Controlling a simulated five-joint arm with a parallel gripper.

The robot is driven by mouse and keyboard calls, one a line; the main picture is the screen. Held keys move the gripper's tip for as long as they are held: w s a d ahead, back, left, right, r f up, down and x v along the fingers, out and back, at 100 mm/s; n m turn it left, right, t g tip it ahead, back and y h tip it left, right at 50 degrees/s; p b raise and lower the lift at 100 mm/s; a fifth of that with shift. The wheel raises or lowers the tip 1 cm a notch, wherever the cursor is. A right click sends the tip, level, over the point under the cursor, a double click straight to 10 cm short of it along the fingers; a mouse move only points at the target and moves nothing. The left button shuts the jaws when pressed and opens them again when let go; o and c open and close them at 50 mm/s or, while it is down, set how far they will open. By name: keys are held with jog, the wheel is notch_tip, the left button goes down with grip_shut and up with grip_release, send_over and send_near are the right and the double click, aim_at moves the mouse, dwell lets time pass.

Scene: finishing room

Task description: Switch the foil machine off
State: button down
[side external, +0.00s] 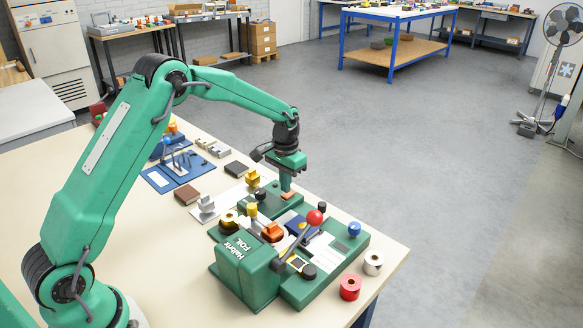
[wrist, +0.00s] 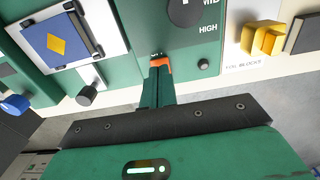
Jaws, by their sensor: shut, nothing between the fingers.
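The green foil machine (side external: 247,262) stands on the bench in the side view, with a red-ball lever (side external: 314,217) on it. My gripper (side external: 287,194) points down over the machine's far end, its fingers together and empty. Small lettering beside the fingertips is too small to read. I cannot tell whether the tips touch the panel, and no power switch is clearly visible; the fingers may cover it.
A yellow foil block (wrist: 262,38) sits right of the panel. Black knobs (wrist: 86,95) and a blue and yellow card (wrist: 60,45) are at left. Red (side external: 350,288) and white (side external: 373,263) rolls stand near the bench edge. The bench front left is clear.

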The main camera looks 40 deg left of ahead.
aim_at(285, 196)
jog(key=shift+r, duration=2.75)
jog(key=shift+r, duration=0.1)
jog(key=s+d+r+t, duration=0.3)
jog(key=s+r, duration=1.2)
jog(key=s+d+t, duration=0.1)
jog(key=s+t, duration=0.1)
jog(key=s, duration=1.5)
jog(key=shift+d+f+t, duration=0.3)
jog(key=shift+d+f, duration=0.1)
jog(key=shift+f, duration=0.05)
